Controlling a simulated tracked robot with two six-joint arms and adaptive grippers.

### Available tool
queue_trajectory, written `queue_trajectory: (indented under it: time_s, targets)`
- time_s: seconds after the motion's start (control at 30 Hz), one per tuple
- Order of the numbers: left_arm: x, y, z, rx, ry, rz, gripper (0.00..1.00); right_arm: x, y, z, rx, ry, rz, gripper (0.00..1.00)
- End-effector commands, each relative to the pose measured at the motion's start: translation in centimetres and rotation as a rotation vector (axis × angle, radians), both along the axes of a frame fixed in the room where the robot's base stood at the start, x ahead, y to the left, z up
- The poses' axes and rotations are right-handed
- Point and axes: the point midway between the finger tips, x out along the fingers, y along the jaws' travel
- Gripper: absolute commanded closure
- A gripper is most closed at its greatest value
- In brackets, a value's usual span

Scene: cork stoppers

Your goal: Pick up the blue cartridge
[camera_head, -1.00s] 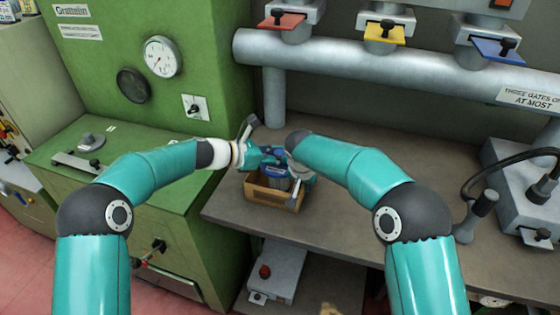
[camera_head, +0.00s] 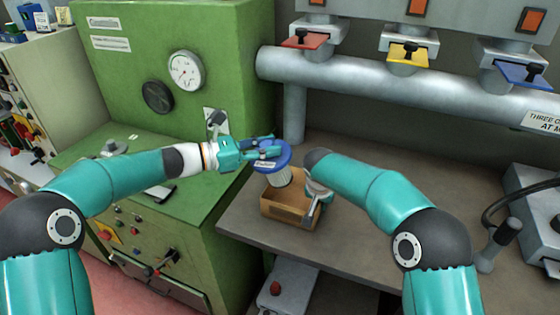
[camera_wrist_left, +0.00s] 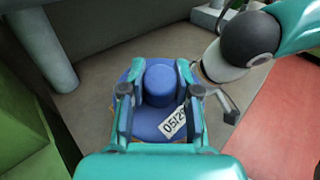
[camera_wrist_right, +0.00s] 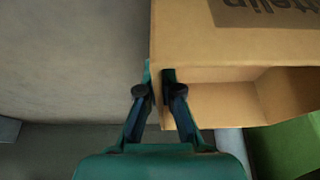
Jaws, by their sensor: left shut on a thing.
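The blue cartridge (camera_head: 274,162) has a round blue top with a white label and a pale ribbed body. My left gripper (camera_head: 266,147) is shut on it from above. In the left wrist view the fingers stand on both sides of its blue knob (camera_wrist_left: 160,82). The cartridge is upright, raised above the open cardboard box (camera_head: 283,208); its lower end is near the box's opening. My right gripper (camera_head: 315,210) is at the box's right side. In the right wrist view its fingers (camera_wrist_right: 157,78) are close together, with the box wall (camera_wrist_right: 215,45) between them.
The box stands on the grey bench (camera_head: 350,250) near its front left edge. A green cabinet (camera_head: 225,60) with gauges is at the left. A pipe (camera_head: 400,85) with red, yellow and blue gates runs behind.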

Motion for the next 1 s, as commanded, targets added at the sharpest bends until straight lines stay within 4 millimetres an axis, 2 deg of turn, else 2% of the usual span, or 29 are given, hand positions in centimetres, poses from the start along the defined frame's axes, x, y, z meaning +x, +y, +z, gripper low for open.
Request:
queue_trajectory:
  time_s: [0.03, 0.47, 0.53, 0.7, 1.0]
  targets:
    - [-0.6, 1.6, -0.3, -0.001, 0.006, 0.008, 1.00, 0.0, 0.0, 0.0, 0.000, 0.000, 0.000, 1.00]
    - [-6.6, 13.4, -0.3, 0.001, 0.004, 0.008, 1.00, 0.0, 0.0, 0.0, 0.000, 0.000, 0.000, 1.00]
    - [-7.2, 14.3, 0.6, 0.066, 0.025, 0.003, 1.00, 0.0, 0.0, 0.0, 0.000, 0.000, 0.000, 1.00]
    - [-8.2, 16.2, 1.2, 0.186, 0.091, 0.004, 1.00, 0.0, 0.0, 0.0, 0.000, 0.000, 0.000, 1.00]
    - [-8.8, 17.5, 1.7, 0.267, 0.139, 0.002, 1.00, 0.0, 0.0, 0.0, 0.000, 0.000, 0.000, 1.00]
